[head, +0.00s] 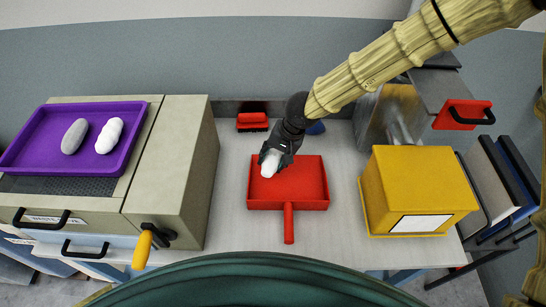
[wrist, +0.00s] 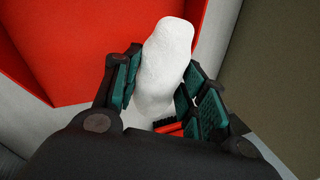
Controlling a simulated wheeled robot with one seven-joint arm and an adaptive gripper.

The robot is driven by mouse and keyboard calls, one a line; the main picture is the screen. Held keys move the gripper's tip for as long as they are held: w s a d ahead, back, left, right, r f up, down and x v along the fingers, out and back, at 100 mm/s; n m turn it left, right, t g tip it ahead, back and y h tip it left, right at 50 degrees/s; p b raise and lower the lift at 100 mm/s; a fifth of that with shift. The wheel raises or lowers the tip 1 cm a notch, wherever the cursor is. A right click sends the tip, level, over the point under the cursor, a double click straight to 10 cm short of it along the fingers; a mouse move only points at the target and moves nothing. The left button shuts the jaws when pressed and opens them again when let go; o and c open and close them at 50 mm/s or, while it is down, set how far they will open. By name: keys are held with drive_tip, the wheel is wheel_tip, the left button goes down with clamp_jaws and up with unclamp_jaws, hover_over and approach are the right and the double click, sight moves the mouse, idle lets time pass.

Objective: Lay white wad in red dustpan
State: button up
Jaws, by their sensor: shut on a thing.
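My gripper (head: 273,156) is shut on a white wad (head: 270,164). In the wrist view the wad (wrist: 165,62) sits between the two fingers of my gripper (wrist: 160,85). The red dustpan (head: 312,185) lies on the table with its handle toward the front. In the head view the wad appears over the upper left part of the pan. In the wrist view the pan (wrist: 80,45) lies behind the wad. I cannot tell whether the wad touches the pan.
A purple tray (head: 91,165) with a white wad (head: 109,136) and a grey wad (head: 74,137) sits on the machine at left. A red brush (head: 252,122) lies behind the pan. A yellow box (head: 415,190) stands at right. Table in front of the pan is clear.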

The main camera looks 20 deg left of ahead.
drive_tip(key=shift+s+f+b, duration=0.3)
drive_tip(key=shift+s+f, duration=0.05)
drive_tip(key=shift+s+f+b, duration=0.1)
drive_tip(key=shift+f+b, duration=0.1)
drive_tip(key=shift+b, duration=0.1)
drive_tip(key=shift+w+d+f+b, duration=0.1)
drive_tip(key=shift+w+f+b, duration=0.2)
drive_tip(key=shift+w+f, duration=0.4)
drive_tip(key=shift+s+f, duration=0.1)
drive_tip(key=shift+f, duration=0.3)
drive_tip(key=shift+s+f, duration=0.3)
drive_tip(key=shift+f, duration=0.1)
drive_tip(key=shift+w+f, duration=0.15)
drive_tip(key=shift+f, duration=0.55)
